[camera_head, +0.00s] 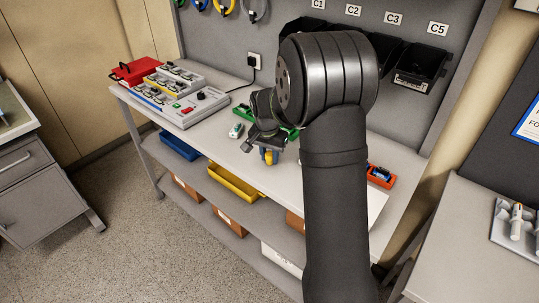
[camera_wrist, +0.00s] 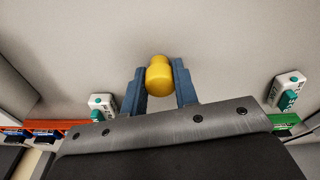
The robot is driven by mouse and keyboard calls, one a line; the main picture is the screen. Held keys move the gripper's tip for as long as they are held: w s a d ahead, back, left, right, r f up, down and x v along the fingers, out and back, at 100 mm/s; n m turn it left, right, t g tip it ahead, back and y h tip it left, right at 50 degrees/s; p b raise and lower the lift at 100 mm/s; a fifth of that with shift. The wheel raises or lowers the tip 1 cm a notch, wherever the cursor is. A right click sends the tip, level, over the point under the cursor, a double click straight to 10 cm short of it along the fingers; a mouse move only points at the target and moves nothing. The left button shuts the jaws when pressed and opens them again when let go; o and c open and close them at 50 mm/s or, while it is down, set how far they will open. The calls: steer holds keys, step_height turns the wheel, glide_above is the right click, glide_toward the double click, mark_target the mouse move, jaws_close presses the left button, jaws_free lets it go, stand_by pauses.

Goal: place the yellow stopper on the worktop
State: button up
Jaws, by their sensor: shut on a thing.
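The yellow stopper (camera_wrist: 159,77) sits between the two blue fingers of my gripper (camera_wrist: 160,84) in the wrist view. My gripper is shut on it. In the head view the stopper (camera_head: 269,158) shows small below the blue fingers, over the front part of the worktop (camera_head: 216,136). The pale worktop fills the background of the wrist view. I cannot tell whether the stopper touches the worktop or hangs a little above it.
A white-and-green device (camera_head: 236,130) lies left of my gripper, and a green tray (camera_head: 290,133) is behind it. An orange tray (camera_head: 381,177) stands at the right. A control panel (camera_head: 181,96) and a red box (camera_head: 134,71) stand at the left. Dark bins (camera_head: 418,62) hang behind.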

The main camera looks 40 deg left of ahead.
mark_target(267, 156)
steer(key=shift+f, duration=0.15)
steer(key=o, duration=0.9)
steer(key=shift+o, duration=0.2)
step_height(267, 156, up, 12)
steer(key=s, duration=0.1)
steer(key=shift+s+d, duration=0.15)
steer(key=shift+s, duration=0.05)
